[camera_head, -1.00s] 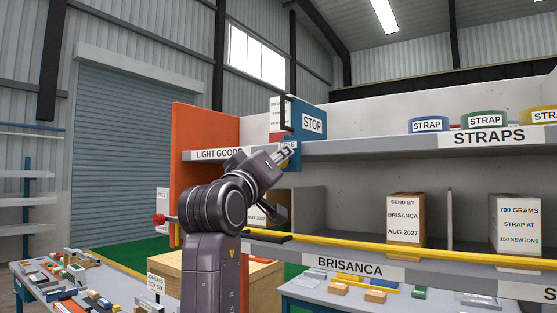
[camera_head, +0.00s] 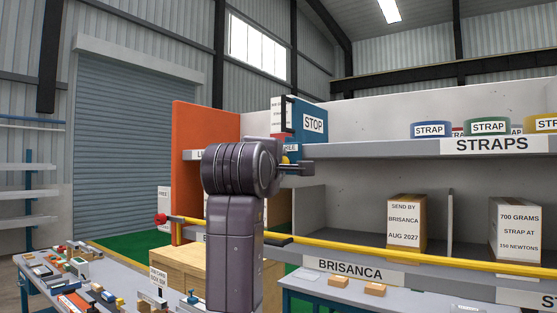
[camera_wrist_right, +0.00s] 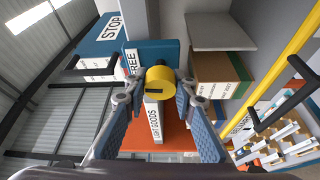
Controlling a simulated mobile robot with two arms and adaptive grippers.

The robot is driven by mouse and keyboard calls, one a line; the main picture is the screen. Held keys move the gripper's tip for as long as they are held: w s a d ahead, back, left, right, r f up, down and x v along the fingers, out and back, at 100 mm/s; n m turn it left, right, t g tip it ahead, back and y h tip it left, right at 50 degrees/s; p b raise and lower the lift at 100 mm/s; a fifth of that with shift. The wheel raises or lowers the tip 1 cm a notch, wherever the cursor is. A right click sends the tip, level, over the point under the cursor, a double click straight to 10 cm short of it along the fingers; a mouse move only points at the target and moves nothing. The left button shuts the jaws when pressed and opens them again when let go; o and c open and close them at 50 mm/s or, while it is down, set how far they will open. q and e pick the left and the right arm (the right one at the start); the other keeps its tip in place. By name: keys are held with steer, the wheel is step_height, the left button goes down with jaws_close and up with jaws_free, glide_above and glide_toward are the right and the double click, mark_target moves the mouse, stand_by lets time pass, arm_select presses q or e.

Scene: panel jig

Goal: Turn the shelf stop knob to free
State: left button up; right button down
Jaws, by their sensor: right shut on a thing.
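The yellow shelf stop knob (camera_wrist_right: 160,76) sits on a blue panel (camera_wrist_right: 172,48) in the right wrist view, with a dark mark on its near face. The panel carries a FREE label (camera_wrist_right: 131,63) beside the knob and a STOP label (camera_wrist_right: 113,28) further up left. My right gripper (camera_wrist_right: 158,93) has its fingers on both sides of the knob and is shut on it. My left gripper is not in view.
The upper shelf (camera_head: 400,149) with strap rolls runs right of the knob. A yellow bar (camera_head: 400,253) crosses below, in front of boxes on the lower shelf. An orange end panel (camera_head: 205,125) stands left. A table with small parts (camera_head: 70,285) is at lower left.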

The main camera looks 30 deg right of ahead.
steer(key=shift+n, duration=0.5)
steer(key=c, duration=1.6)
jaws_free()
steer(key=v, duration=1.2)
steer(key=shift+r, duration=0.2)
